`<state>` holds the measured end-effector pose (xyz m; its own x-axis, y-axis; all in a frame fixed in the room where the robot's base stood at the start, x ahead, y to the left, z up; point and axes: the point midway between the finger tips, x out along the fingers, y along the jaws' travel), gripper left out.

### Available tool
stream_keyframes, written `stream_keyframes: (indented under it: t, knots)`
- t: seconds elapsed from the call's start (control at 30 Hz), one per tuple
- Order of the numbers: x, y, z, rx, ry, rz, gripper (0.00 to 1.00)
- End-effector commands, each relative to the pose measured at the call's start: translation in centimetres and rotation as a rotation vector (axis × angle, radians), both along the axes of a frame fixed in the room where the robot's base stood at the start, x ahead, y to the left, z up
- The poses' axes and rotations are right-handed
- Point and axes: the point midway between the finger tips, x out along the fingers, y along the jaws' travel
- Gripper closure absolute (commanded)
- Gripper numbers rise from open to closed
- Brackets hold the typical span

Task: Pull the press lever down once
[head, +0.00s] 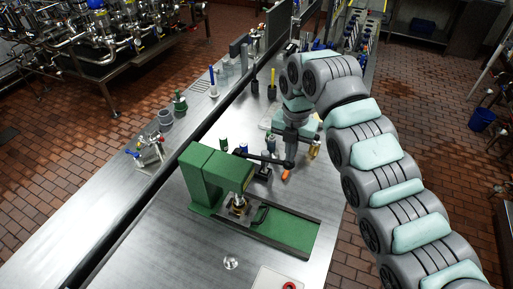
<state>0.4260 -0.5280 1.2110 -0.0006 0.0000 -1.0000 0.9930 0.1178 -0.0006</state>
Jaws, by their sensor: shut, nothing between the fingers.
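The green press (203,178) stands on the steel bench in the head view, with a green bed (290,232) stretching to its right. A dark bar that looks like the press lever (262,158) runs right from behind the press top. An orange piece (286,174) shows near its right end; I cannot tell if it is the lever's grip. My gripper (290,161) is shut and points down at the right end of the bar. I cannot tell whether it touches the bar. A small metal fixture with a dark handle (240,207) sits on the bed beside the press body.
A white plate with a red ring (289,284) lies at the front edge. A small clear object (230,262) lies on the bench. Small bottles (223,144) stand behind the press. Grey and green parts stand on the left counter (110,215). The bench front is mostly clear.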

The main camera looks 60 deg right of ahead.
Motion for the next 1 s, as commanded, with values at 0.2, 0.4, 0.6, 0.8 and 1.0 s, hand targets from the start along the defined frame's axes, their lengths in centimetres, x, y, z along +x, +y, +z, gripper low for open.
stream_keyframes:
  t: [0.2,0.4,0.6,0.8,1.0]
  knots:
    - [0.0,0.0,-0.2,0.001,0.000,0.000,1.00]
    - [0.0,0.0,-0.2,0.000,0.000,0.000,1.00]
    - [-0.1,0.0,-0.8,0.000,0.000,0.000,1.00]
    - [-0.2,0.0,-1.6,0.000,0.000,0.000,1.00]
    - [-0.2,0.0,-2.3,0.000,0.000,0.000,1.00]
